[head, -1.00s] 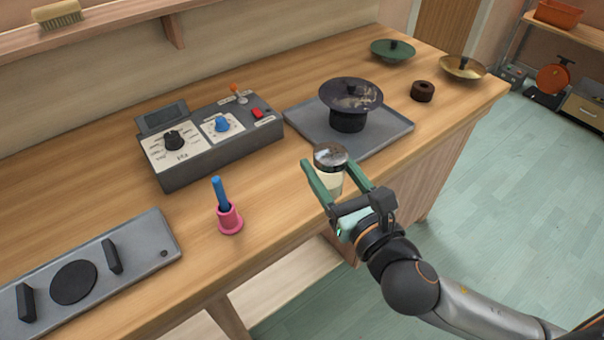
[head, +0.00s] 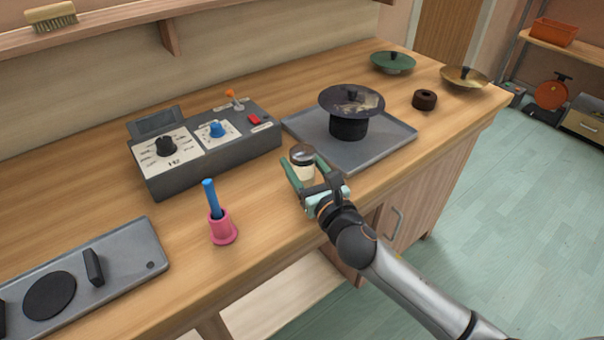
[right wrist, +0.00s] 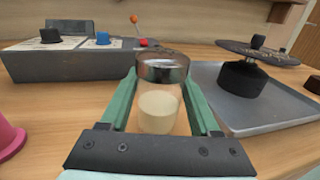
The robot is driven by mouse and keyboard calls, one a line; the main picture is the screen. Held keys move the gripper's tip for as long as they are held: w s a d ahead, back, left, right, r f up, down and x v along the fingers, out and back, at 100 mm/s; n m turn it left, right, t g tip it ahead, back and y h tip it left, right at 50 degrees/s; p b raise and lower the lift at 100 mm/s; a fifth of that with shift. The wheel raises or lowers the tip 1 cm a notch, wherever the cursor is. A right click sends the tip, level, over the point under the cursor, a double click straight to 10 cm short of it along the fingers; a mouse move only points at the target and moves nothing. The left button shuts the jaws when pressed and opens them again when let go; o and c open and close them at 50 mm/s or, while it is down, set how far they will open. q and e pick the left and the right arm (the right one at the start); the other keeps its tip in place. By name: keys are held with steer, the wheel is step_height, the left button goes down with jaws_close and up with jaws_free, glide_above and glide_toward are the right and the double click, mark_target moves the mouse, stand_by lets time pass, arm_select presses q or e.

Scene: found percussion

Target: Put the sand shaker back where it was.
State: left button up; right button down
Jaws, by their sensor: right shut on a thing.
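The sand shaker (head: 302,157) is a clear jar with a shiny metal lid and pale sand in its lower part. My right gripper (head: 303,172) is shut on it, one green finger on each side. The shaker is upright at the counter's front, between the grey control box and the grey tray. In the right wrist view the shaker (right wrist: 160,105) stands between the fingers; its base is partly hidden by the gripper, and I cannot tell whether it touches the wood. My left gripper is not in view.
The grey control box (head: 215,160) is to the left and behind. The grey tray (head: 385,142) with a black stand and dark disc (head: 350,101) is to the right. A pink cup with a blue handle (head: 222,228) stands front left. Bare wood surrounds the shaker.

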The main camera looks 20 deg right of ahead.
steer(key=shift+f, duration=1.05)
steer(key=shift+c, duration=0.6)
jaws_free()
steer(key=shift+r, duration=0.1)
steer(key=s+d, duration=0.1)
steer(key=s, duration=1.1)
steer(key=shift+d+b, duration=0.25)
steer(key=shift+b, duration=0.2)
